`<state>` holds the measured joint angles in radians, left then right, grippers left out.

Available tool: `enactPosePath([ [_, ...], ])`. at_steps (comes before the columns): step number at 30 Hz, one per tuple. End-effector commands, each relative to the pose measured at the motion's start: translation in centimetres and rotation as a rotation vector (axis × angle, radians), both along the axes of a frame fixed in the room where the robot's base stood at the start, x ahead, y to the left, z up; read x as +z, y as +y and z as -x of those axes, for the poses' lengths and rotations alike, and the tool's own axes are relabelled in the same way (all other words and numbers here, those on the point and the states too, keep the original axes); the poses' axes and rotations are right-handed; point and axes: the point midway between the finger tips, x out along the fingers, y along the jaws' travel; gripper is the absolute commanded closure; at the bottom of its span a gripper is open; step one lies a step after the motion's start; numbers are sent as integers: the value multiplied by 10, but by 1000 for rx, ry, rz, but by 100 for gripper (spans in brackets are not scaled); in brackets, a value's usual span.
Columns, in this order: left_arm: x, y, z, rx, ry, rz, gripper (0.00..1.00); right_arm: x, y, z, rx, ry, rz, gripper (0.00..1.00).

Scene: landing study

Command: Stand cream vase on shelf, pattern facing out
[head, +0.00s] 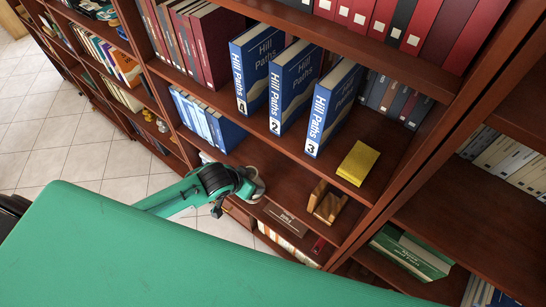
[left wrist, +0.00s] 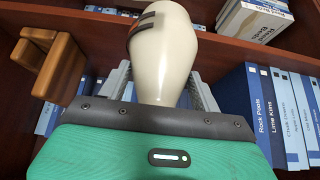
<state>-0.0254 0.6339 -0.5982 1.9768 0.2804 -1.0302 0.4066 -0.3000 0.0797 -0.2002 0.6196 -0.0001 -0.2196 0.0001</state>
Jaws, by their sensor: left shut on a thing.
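In the left wrist view, the cream vase (left wrist: 165,60) is between the grey fingers of my left gripper (left wrist: 163,88), which is shut on its narrow part. In the head view, my left gripper (head: 250,188) is at the front of a lower shelf (head: 285,188) of the dark red-brown bookcase; only a small pale bit of the vase shows there. My right gripper is not in view.
A wooden block-like stand (head: 326,203) is on the shelf to the right; it also shows in the left wrist view (left wrist: 48,62). Blue books (head: 205,122) stand to the left. Numbered Hill Paths volumes (head: 290,90) and a yellow book (head: 357,163) are on the shelf above.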

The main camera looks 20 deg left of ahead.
Motion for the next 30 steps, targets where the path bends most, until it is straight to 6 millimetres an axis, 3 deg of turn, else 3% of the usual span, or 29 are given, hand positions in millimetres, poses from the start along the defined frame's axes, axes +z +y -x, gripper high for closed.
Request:
enactPosePath([
  [3,5,-11,-29,1,-4,2,76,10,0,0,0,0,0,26],
  [9,3,-25,-64,0,-3,1,76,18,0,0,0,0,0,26],
  [17,3,-32,-85,1,-3,0,76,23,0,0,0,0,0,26],
  [23,3,-45,-116,0,-2,2,76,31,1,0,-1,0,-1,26],
  [30,-5,-43,-113,-1,-2,0,76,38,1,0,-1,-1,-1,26],
])
